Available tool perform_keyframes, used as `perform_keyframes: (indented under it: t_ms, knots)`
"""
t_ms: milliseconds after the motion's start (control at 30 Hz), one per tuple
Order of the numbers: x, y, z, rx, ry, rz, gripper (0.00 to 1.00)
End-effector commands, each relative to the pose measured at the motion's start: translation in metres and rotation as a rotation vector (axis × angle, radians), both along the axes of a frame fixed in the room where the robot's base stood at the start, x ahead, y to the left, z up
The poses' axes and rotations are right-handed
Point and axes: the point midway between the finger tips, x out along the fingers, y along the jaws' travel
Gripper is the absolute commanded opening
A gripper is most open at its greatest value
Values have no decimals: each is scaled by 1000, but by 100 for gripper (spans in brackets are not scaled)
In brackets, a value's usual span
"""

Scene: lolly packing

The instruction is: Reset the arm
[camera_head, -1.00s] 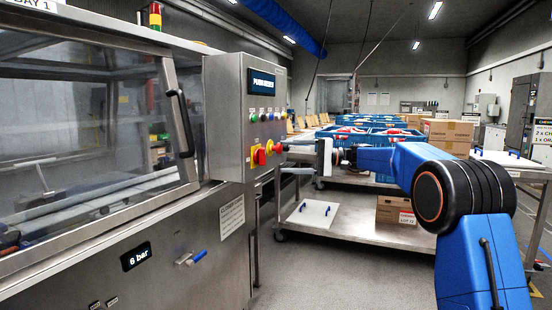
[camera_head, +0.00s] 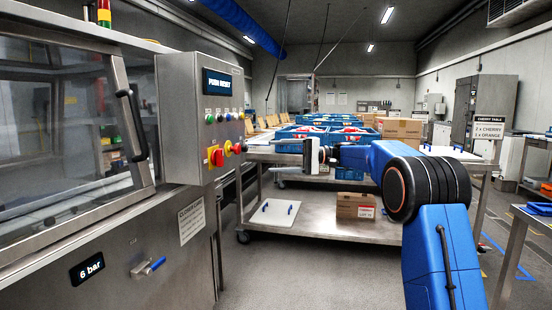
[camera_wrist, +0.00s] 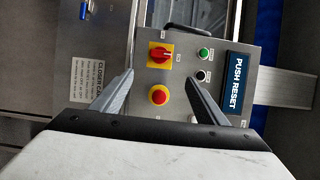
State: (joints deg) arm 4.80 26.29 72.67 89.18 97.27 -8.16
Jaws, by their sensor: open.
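My gripper (camera_head: 262,156) is open and empty, at the end of my blue arm, just right of the steel control box (camera_head: 180,120). In the wrist view its two grey fingers (camera_wrist: 160,80) are spread, pointing at the box face. Between and beyond them show a red mushroom button (camera_wrist: 159,95) on yellow and a red rotary switch (camera_wrist: 160,54) on a yellow plate. The box display (camera_wrist: 236,82) reads "PUSH RESET". In the head view the fingers look apart from the red button (camera_head: 236,148); the exact gap is unclear.
A steel machine (camera_head: 110,240) with a windowed guard and handle fills the left. Another table (camera_head: 530,218) stands at the right.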

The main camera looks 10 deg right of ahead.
Motion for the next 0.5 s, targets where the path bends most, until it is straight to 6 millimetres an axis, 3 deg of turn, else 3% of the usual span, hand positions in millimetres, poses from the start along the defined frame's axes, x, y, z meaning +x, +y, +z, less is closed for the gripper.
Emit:
perform_keyframes:
  t_ms: [167,267,500]
  knots:
    - [-9,2,0,-25,3,-6,67]
    - [-27,6,-1,-77,10,-18,67]
    - [-93,10,-18,-273,31,-66,67]
